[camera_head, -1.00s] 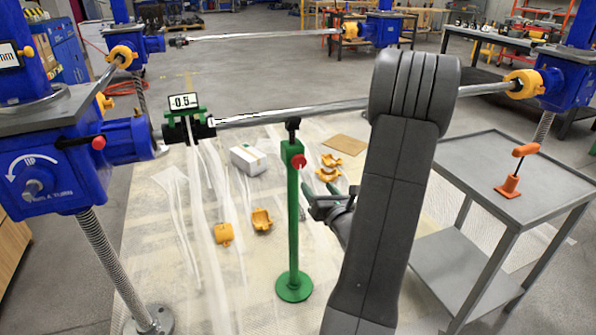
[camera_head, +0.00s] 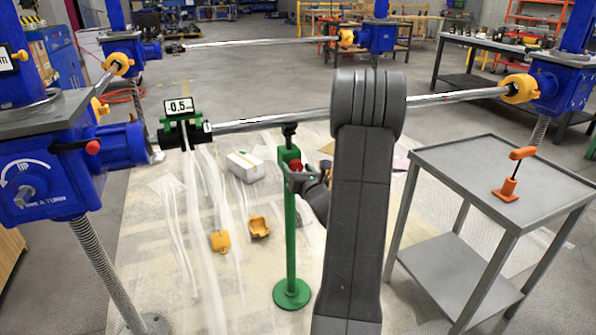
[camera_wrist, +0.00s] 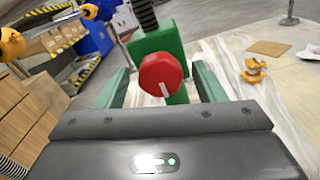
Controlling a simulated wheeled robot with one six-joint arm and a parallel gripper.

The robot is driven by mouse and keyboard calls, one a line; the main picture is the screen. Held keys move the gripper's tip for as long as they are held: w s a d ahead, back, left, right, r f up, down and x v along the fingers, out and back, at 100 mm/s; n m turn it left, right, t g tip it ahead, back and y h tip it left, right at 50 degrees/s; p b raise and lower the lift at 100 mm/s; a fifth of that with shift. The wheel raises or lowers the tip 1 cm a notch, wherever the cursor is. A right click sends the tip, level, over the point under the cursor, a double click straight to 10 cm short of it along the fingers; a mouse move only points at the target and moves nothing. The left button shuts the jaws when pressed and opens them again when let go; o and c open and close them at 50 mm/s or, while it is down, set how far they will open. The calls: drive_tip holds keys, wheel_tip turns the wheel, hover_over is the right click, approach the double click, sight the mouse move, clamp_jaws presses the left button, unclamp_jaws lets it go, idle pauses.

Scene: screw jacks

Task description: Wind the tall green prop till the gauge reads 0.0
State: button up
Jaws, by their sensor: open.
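The tall green prop (camera_head: 290,240) stands upright on a round green base, its top under the long steel shaft (camera_head: 270,120). Its red knob (camera_head: 296,166) faces my gripper. The gauge (camera_head: 180,106) is clamped on the shaft at the left and appears to read -0.5. My gripper (camera_head: 300,178) is at the prop's head, partly hidden behind my arm. In the wrist view the red knob (camera_wrist: 164,80), with a pale mark on its face, sits between my two open green fingers (camera_wrist: 158,90). The prop's green head (camera_wrist: 158,45) is behind it. I cannot tell whether a finger touches the knob.
Blue screw jacks (camera_head: 60,160) stand at the left and others at the back and right. A grey cart (camera_head: 500,185) with an orange tool (camera_head: 512,178) stands at the right. Yellow clamp halves (camera_head: 259,227) and a white box (camera_head: 246,165) lie on the floor sheet.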

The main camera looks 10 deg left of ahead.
drive_tip(key=c, duration=1)
drive_tip(key=shift+m, duration=0.6)
drive_tip(key=o, duration=1)
drive_tip(key=p+v, duration=0.1)
drive_tip(key=v, duration=1.2)
drive_tip(key=shift+s+d, duration=0.3)
